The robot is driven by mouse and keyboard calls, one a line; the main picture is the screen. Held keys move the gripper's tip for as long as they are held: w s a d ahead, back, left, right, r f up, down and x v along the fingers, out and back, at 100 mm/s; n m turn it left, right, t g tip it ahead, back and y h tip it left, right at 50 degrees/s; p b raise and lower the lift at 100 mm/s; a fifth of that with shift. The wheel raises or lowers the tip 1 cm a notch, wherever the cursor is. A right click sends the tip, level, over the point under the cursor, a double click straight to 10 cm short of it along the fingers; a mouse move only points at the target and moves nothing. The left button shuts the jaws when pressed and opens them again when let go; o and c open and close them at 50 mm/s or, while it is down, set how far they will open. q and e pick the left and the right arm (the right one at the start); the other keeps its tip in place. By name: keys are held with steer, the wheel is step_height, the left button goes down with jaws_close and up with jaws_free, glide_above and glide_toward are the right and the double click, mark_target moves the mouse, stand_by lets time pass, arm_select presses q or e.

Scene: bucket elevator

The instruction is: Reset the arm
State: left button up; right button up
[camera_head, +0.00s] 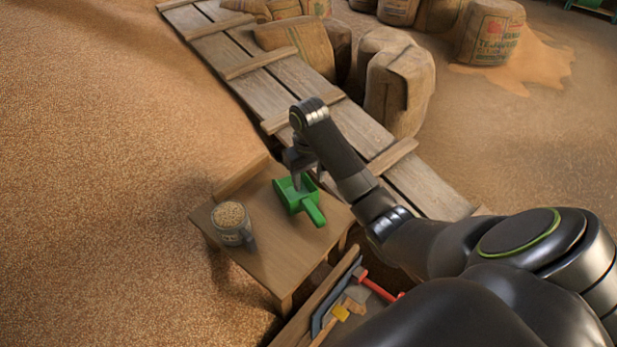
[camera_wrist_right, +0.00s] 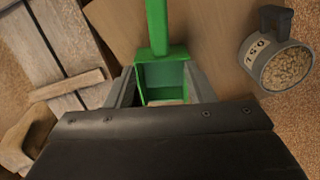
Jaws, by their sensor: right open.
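My right arm reaches in from the right in the head view. Its gripper (camera_head: 298,182) points down at the green scoop (camera_head: 310,205), which lies on the small wooden table (camera_head: 262,262). In the right wrist view the open right gripper (camera_wrist_right: 163,98) has one finger on each side of the green scoop (camera_wrist_right: 157,52). The scoop's handle points away from the gripper. I cannot tell whether the fingers touch the scoop. My left gripper is not in view.
A metal cup of grain (camera_head: 232,222) stands on the table left of the scoop; it also shows in the right wrist view (camera_wrist_right: 280,62). A wooden plank ramp (camera_head: 245,60) and several sacks (camera_head: 398,90) lie behind. An open toolbox (camera_head: 318,318) stands in front. Loose grain (camera_head: 90,170) covers the left.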

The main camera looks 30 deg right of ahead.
steer(key=shift+t, duration=0.4)
steer(key=s+f, duration=0.4)
steer(key=s, duration=0.1)
steer(key=s+f, duration=0.1)
steer(key=s, duration=0.1)
steer(key=shift+s+a+f, duration=0.1)
steer(key=shift+s+f, duration=0.15)
steer(key=shift+f, duration=0.15)
steer(key=s+r+t+h, duration=0.2)
steer(key=s+t, duration=0.1)
steer(key=s, duration=2.1)
step_height(320, 180, down, 25)
steer(key=d+g, duration=0.1)
steer(key=d, duration=0.1)
steer(key=s+a+f+g+y, duration=0.1)
steer(key=s+f, duration=1.4)
steer(key=f, duration=0.1)
steer(key=shift+a+f+g, duration=0.15)
steer(key=shift+a+g, duration=0.15)
